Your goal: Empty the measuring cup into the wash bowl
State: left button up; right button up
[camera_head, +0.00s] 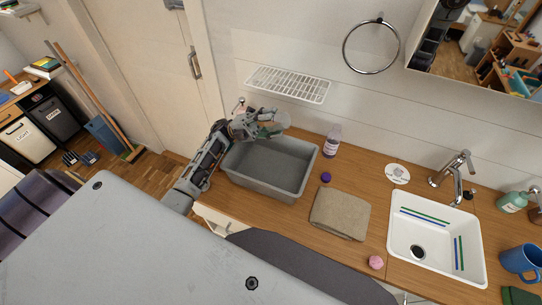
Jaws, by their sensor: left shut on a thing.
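The wash bowl looks to be the grey rectangular tub (268,158) on the wooden counter, left of centre. My left gripper (262,130) is over the tub's back edge and shut on a pale, see-through vessel, which looks to be the measuring cup (280,119). The gripper's fingers hide part of the cup. The cup's tilt and whether anything is in it cannot be told. The tub's visible floor looks bare. My right gripper is out of view.
A lilac bottle (332,141) stands right of the tub, with a purple cap (326,177) in front. A folded brown towel (340,212) lies on the counter. A white sink (405,225) with a tap (452,178) is farther right. A white wire rack (288,84) is on the wall above.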

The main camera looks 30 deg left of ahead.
pick_arm(q)
jog(key=shift+d+f+y, duration=0.15)
jog(key=shift+f+y, duration=0.45)
jog(key=shift+f, duration=0.75)
jog(key=shift+d+f+y, duration=0.15)
jog(key=shift+f+y, duration=0.45)
jog(key=shift+f, duration=0.75)
jog(key=shift+f, duration=0.2)
jog(key=d+f+y+p, duration=0.3)
jog(key=f+y, duration=0.2)
jog(key=y, duration=0.3)
jog(key=shift+f+p, duration=0.4)
